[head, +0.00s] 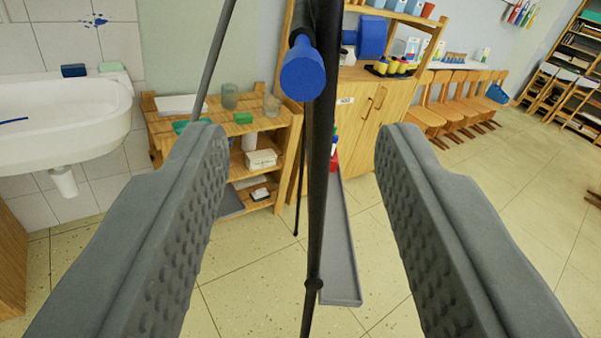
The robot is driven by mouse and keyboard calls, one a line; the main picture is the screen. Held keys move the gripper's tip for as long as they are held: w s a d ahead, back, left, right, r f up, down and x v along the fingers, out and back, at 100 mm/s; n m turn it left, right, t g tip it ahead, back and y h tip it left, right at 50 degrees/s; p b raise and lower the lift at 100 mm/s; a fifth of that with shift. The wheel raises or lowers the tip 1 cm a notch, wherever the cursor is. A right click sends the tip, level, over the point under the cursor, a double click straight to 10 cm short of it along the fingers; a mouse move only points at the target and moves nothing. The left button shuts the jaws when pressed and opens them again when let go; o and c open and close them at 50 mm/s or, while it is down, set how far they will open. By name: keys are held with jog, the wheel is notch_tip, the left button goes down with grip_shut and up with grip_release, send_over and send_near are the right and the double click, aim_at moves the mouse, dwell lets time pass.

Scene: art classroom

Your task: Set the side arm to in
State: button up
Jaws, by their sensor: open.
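A dark stand with a thick black upright pole (320,150) fills the middle of the head view. A short black bar with a blue cylindrical end (303,75) sticks out from its upper part toward me; it looks like the side arm, though its full length is foreshortened. My gripper (300,138) is open, with one grey finger at each side of the picture. The pole and blue end appear between the fingers, beyond the tips; nothing is held. How far away the blue end is I cannot tell well.
A long grey tray (341,250) sits low behind the pole. Thin legs of the stand spread left. A white sink (65,115), a wooden shelf unit (275,135) and a wooden cabinet (370,120) stand behind.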

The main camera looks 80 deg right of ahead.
jog(key=shift+v, duration=2.75)
jog(key=c, duration=0.5)
jog(key=shift+n, duration=0.5)
jog(key=c, duration=0.4)
jog(key=n, duration=0.4)
jog(key=s+n, duration=0.1)
jog(key=n, duration=0.1)
jog(key=shift+a+n+t, duration=0.25)
jog(key=shift+n+t, duration=0.05)
grip_shut()
jog(key=n+t+y, duration=0.2)
jog(key=n, duration=2.6)
send_near(312, 91)
jog(key=shift+x, duration=3.45)
